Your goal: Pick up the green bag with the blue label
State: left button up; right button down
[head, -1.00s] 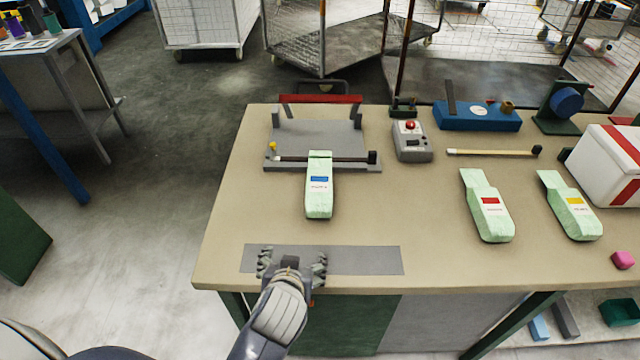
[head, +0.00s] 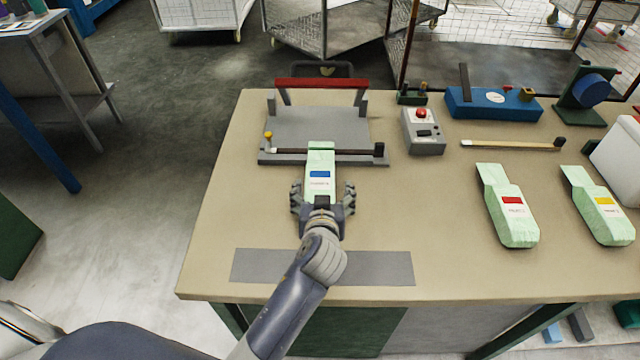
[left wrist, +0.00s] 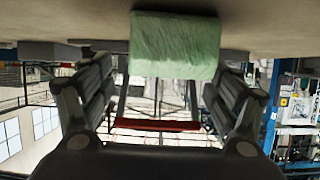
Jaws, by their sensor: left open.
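The green bag with the blue label (head: 319,163) lies on the tan table, its far end at the grey press. My left gripper (head: 322,190) is open around its near end, one finger on each side. In the left wrist view the bag's pale green end (left wrist: 175,46) shows between the spread fingers of my left gripper (left wrist: 158,92), with gaps on both sides. I cannot tell whether the fingers touch it. A green bag with a red label (head: 509,208) and one with a yellow label (head: 600,208) lie to the right. My right gripper is not in view.
The grey press (head: 318,128) with a red handle (head: 321,84) stands behind the bag. A grey box with a red button (head: 423,131), a blue device (head: 493,103) and a wooden stick (head: 512,144) lie right of it. A grey strip (head: 380,268) lies along the front edge.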

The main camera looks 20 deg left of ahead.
aim_at(320, 182)
pick_arm(q)
jog(key=w, duration=0.1)
jog(key=w+a+p, duration=0.1)
jog(key=w+a+f, duration=0.1)
jog(key=shift+w+p, duration=0.35)
jog(key=shift+w+a+f, duration=0.1)
jog(key=shift+w+f, duration=0.2)
jog(key=shift+w, duration=0.2)
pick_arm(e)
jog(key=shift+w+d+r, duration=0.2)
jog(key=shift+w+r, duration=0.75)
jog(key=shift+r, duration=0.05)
pick_arm(q)
jog(key=shift+c, duration=0.6)
jog(key=c, duration=0.9)
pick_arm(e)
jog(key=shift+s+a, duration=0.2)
